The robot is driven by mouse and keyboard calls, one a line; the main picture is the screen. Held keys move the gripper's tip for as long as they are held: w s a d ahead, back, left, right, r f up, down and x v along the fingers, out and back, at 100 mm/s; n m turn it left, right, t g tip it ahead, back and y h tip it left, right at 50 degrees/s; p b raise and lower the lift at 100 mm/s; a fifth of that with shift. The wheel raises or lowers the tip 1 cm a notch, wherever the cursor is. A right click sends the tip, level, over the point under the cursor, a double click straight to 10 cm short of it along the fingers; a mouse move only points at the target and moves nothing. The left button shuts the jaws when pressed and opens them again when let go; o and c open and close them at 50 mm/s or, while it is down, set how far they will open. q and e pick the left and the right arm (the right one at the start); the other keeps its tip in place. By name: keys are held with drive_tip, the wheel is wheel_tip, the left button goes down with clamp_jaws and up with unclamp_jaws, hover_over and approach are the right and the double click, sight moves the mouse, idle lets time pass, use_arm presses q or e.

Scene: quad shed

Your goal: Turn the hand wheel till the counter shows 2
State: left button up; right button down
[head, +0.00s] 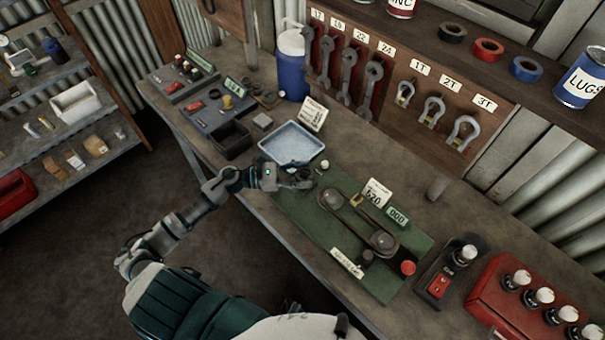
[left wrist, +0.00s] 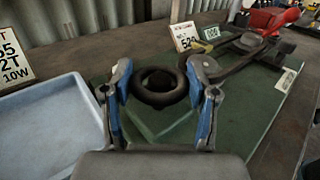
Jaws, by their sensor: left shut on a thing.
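The hand wheel (left wrist: 160,87) is a dark, thick ring at the near end of a green board (head: 300,222). In the left wrist view it sits between the two blue-sided fingers of my left gripper (left wrist: 160,108), which is shut on it. In the head view my left gripper (head: 300,181) covers much of the wheel. The counter (head: 398,216) is a small green plate that seems to read 000; it also shows in the left wrist view (left wrist: 211,33), too small to read surely. My right gripper is not in view.
A belt on two pulleys (head: 382,242) and a red knob (head: 407,268) are on the board. A pale blue tray (head: 291,144) lies close beside my gripper. A white number card (head: 377,192) stands behind the belt. A red box (head: 520,310) stands at right.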

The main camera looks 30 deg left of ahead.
use_arm(q)
drive_tip(key=shift+f, duration=0.1)
idle(1.0)
drive_tip(key=o, duration=0.9)
drive_tip(key=shift+c, duration=0.2)
drive_tip(key=o, duration=0.3)
drive_tip(key=shift+w+d, duration=0.25)
drive_tip(key=v, duration=1.1)
drive_tip(key=shift+f, duration=0.15)
drive_tip(key=shift+s+a, duration=0.25)
drive_tip(key=shift+a, duration=0.2)
drive_tip(key=shift+c, duration=0.2)
